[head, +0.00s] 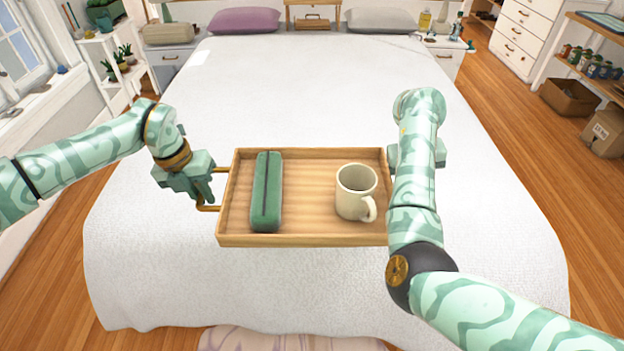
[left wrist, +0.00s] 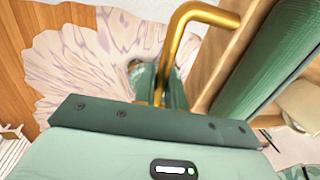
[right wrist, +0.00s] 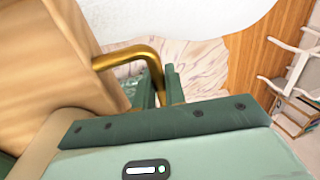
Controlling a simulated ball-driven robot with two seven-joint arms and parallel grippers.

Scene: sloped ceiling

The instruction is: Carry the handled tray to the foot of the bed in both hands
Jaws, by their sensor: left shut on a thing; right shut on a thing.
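The wooden tray (head: 305,239) has brass handles and hangs level in front of the white bed (head: 320,290), over its foot end in the head view. A green case (head: 266,192) lies in its left half, and a cream mug (head: 356,190) stands upright in its right half. My left gripper (head: 207,190) is shut on the left handle (left wrist: 190,30). My right gripper (right wrist: 166,88) is shut on the right handle (right wrist: 143,58); in the head view my right arm largely hides it. Rug and floor show below both grippers in the wrist views.
A pale patterned rug (head: 285,341) lies on the wood floor at the bed's foot. The bed's cover is clear up to the pillows (head: 245,20). Shelves with plants (head: 115,62) stand left; a dresser (head: 530,35) and cardboard boxes (head: 570,97) stand right.

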